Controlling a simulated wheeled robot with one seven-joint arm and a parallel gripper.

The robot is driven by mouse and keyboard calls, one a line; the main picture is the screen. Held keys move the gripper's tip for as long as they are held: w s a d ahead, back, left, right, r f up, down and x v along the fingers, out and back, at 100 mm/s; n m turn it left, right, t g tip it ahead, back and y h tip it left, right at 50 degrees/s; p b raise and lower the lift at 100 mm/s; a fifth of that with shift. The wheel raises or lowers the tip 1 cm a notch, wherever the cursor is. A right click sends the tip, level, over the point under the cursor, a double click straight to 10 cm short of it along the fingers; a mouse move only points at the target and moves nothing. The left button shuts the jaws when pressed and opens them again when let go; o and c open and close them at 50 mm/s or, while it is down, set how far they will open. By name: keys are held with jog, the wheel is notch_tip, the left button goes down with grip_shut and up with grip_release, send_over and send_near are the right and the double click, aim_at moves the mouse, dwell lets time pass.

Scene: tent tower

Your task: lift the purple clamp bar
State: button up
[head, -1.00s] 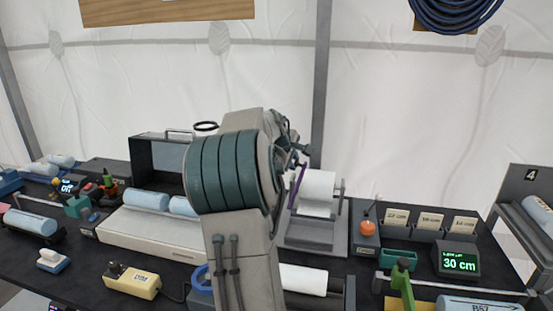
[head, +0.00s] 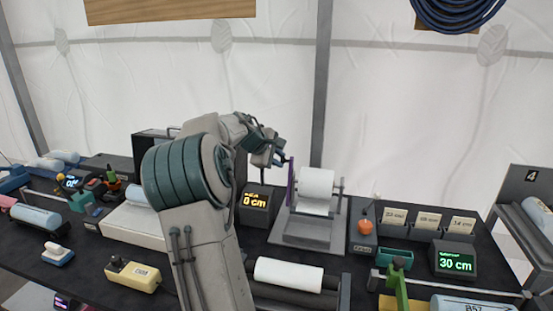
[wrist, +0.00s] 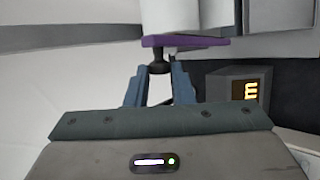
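The purple clamp bar (head: 290,184) stands upright at the left end of the white roll (head: 316,184) on a grey stand (head: 308,230). In the wrist view the purple bar (wrist: 185,41) lies across the top, against the white roll (wrist: 185,15), with a dark knob (wrist: 158,66) sticking out from it toward me. My gripper (head: 284,160) is just left of the bar in the head view. In the wrist view my gripper (wrist: 160,71) is open, its two blue fingers on either side of the knob. Whether they touch it I cannot tell.
A display reading 0 cm (head: 256,200) stands close left of the stand. A white roll on a dark cradle (head: 289,274) lies in front. An orange-knobbed device (head: 365,222) and a 30 cm display (head: 457,258) are to the right.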

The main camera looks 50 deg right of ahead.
jog(key=o, duration=0.3)
jog(key=shift+s+d, duration=0.1)
jog(key=shift+s, duration=0.05)
jog(key=shift+o, duration=0.2)
jog(key=s+b+v, duration=0.1)
jog(key=v, duration=1.3)
jog(key=shift+w, duration=0.5)
